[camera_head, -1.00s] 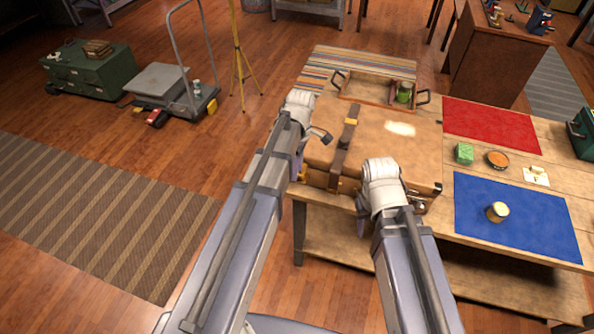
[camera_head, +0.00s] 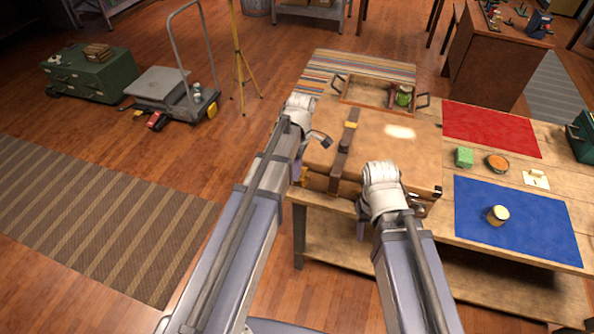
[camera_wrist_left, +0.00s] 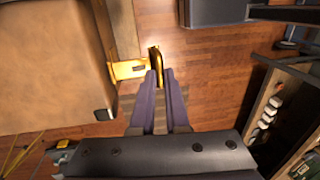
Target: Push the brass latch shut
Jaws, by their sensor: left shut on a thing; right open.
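A tan leather case (camera_head: 385,153) lies closed on the wooden table, with a dark strap (camera_head: 341,155) over its lid. It fills the left of the left wrist view (camera_wrist_left: 50,65). The brass latch (camera_wrist_left: 128,70) sticks out from the case's side there, with an upright brass piece at its outer end. My left gripper (camera_wrist_left: 157,76) is shut on that end piece. In the head view my left gripper (camera_head: 298,170) is at the case's front left, and the latch is mostly hidden by it. My right gripper (camera_head: 362,222), partly hidden by its wrist, is open by the case's front right.
A blue mat (camera_head: 535,230) with a small jar (camera_head: 497,215) lies right of the case. A tray (camera_head: 375,90) stands behind the case.

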